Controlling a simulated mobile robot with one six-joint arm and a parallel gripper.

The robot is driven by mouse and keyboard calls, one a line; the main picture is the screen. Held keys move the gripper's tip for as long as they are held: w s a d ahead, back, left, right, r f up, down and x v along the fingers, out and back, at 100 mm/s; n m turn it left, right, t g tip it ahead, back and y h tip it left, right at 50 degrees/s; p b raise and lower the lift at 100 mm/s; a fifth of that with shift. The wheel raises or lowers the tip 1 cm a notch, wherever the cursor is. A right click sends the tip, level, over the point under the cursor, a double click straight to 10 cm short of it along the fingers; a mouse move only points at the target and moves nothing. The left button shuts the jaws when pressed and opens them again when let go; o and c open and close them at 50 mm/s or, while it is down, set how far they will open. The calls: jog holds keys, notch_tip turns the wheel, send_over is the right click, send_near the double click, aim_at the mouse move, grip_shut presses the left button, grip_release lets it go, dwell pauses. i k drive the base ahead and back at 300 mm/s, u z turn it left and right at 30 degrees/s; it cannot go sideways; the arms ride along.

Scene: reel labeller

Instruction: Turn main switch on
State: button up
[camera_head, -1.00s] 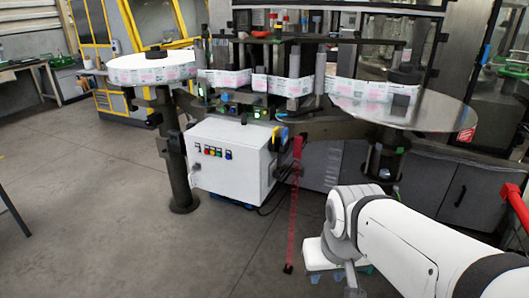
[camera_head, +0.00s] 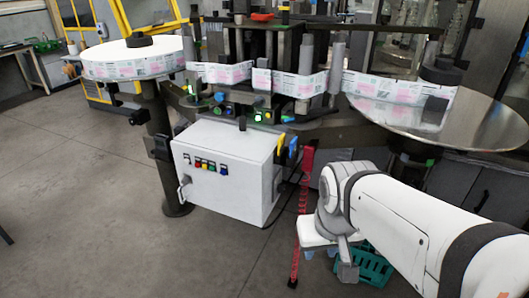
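The white control box (camera_head: 228,178) stands below the labeller's table, with a row of small coloured buttons (camera_head: 205,165) on its front face. A small grey knob or lever (camera_head: 184,190) sits at its front left edge. I cannot tell which of these is the main switch. My white arm comes in from the lower right. My gripper (camera_head: 320,250) seems to be the white piece with bluish tips at the arm's end, right of the box and apart from it. The tips are too small to tell whether they are open or shut.
A label reel (camera_head: 133,62) lies on the left disc, and a round metal plate (camera_head: 470,118) is at right. A red strip (camera_head: 301,215) stands between the box and my arm. A green crate (camera_head: 372,268) is behind my arm. The floor (camera_head: 110,200) at left is clear.

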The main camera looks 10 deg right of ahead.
aim_at(282, 187)
jog(key=u, duration=0.05)
jog(key=k, duration=1.15)
jog(key=z, duration=0.45)
jog(key=i, duration=1.85)
jog(key=u, duration=0.5)
jog(key=k, duration=0.7)
jog(key=u, duration=0.25)
jog(key=i, duration=0.7)
jog(key=z, duration=0.1)
